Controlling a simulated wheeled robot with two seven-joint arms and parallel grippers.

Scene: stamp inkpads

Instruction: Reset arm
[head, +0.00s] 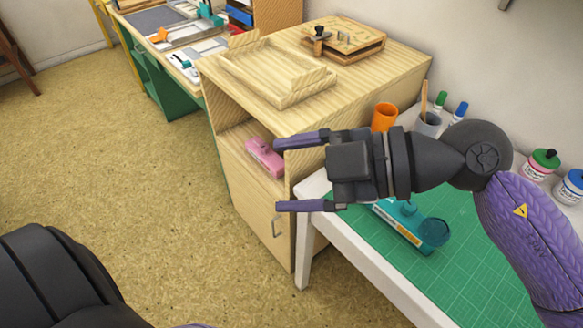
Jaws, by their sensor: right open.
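My right gripper (302,172) is open and empty. Its arm comes in from the right, and its fingers point left in front of the wooden cabinet (247,192). It hangs over the near edge of the white table, apart from the objects there. A pink stamp-like object (264,157) sits in the cabinet's open shelf, just beyond the upper finger. A teal stamp-like object (405,222) lies on the green cutting mat (487,262), partly hidden under my right wrist. My left gripper is not in view.
A wooden tray (277,72) and a wooden board with a stamp (343,40) are on the cabinet top. An orange cup (384,117), a grey cup (428,124) and ink bottles (542,163) stand along the wall. A green desk (165,85) is behind.

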